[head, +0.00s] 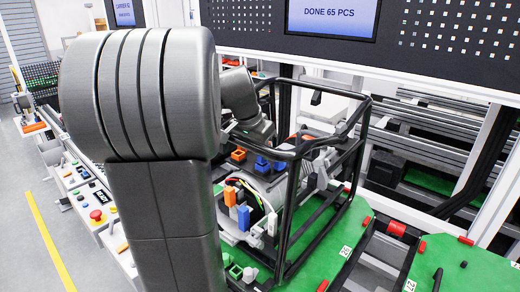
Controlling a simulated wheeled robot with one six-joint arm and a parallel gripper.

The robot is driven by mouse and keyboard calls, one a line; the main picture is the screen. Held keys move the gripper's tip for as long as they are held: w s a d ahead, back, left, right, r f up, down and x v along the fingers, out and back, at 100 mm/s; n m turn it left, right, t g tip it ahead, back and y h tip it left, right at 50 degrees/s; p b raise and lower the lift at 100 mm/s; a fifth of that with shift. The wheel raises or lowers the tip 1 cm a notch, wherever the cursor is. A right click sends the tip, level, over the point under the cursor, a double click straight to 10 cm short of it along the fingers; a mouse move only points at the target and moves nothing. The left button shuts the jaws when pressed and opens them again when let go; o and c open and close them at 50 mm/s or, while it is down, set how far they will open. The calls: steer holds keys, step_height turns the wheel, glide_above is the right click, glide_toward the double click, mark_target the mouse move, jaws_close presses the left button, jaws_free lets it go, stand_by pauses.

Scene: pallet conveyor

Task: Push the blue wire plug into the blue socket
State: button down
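Several small blue and orange blocks sit inside a black tube frame (291,195) on a green pallet (318,222). An upright blue block (244,217), which looks like a plug, stands next to a taller orange one (230,196), close to thin coloured wires (252,190). Further back are low blue blocks (262,164) that look like sockets, with an orange one (238,155) to their left. At this size I cannot tell plug from socket surely. My arm reaches behind its large grey joint into the frame. My gripper's fingers cannot be made out among the frame bars and grey parts.
The black bars surround the work area. A green pallet (465,268) with red corners lies at the right. A screen (332,18) reading "DONE 65 PCS" hangs above. A control panel with a red button (96,215) is at the left, beside open floor.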

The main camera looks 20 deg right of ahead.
steer(key=shift+d+r+p, duration=0.15)
steer(key=shift+r+p, duration=0.15)
steer(key=shift+r, duration=0.3)
steer(key=shift+f+b, duration=0.4)
steer(key=shift+f, duration=0.1)
steer(key=c, duration=1.3)
jaws_free()
steer(key=shift+r, duration=0.1)
steer(key=v, duration=1.3)
steer(key=shift+s+a+r, duration=0.1)
steer(key=shift+a+r, duration=0.15)
steer(key=shift+r, duration=0.05)
